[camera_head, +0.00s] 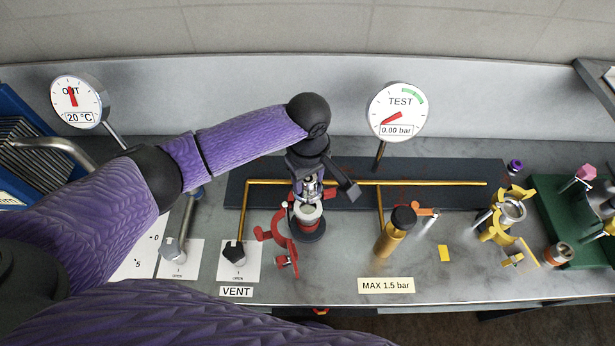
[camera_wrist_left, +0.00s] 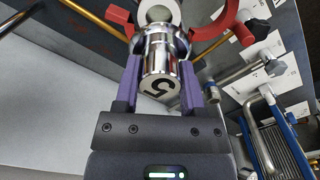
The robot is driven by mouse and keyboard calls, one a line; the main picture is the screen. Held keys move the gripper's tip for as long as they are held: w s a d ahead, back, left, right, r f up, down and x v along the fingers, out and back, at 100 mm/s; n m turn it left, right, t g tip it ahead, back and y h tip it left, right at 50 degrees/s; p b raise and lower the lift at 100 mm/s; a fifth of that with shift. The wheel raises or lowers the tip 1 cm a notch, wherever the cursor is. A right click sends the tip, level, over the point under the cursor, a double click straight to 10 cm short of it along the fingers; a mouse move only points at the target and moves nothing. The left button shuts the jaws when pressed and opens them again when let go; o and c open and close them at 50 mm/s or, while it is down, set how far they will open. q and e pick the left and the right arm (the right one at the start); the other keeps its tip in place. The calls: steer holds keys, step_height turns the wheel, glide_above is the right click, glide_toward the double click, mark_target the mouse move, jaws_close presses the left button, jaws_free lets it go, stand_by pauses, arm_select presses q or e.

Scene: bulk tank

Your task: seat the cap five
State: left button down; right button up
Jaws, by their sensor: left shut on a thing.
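My left gripper (camera_head: 308,188) is over the red-clamp fitting in the head view. Its purple fingers (camera_wrist_left: 160,75) are shut on cap five (camera_wrist_left: 160,58), a shiny metal cap with a black 5 on its end face. The cap also shows in the head view (camera_head: 307,190), partly hidden by the gripper. The fitting (camera_head: 307,214) has a pale upper ring and a dark base, and lies directly below the cap. I cannot tell whether they touch. A red clamp (camera_head: 274,232) hangs open beside the fitting. My right gripper is out of view.
A yellow pipe (camera_head: 345,183) runs behind the fitting. A brass valve (camera_head: 394,236) stands to its right and the VENT handle (camera_head: 235,252) to its left. The TEST gauge (camera_head: 398,112) reads 0.00 bar. A yellow clamp fitting (camera_head: 508,213) stands farther right.

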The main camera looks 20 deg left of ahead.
arm_select(q)
steer(key=shift+s+d, duration=0.1)
steer(key=shift+r+p, duration=0.15)
steer(key=shift+p, duration=0.65)
step_height(320, 180, down, 2)
steer(key=shift+f+b, duration=0.1)
steer(key=shift+b, duration=0.6)
steer(key=shift+f+b, duration=1.5)
steer(key=shift+f, duration=1.4)
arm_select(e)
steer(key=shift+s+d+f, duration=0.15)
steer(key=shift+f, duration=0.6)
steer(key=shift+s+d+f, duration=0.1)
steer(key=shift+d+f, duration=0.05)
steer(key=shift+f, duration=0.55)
arm_select(q)
steer(key=shift+c, duration=0.5)
jaws_free()
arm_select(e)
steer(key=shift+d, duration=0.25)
arm_select(q)
steer(key=shift+r, duration=0.1)
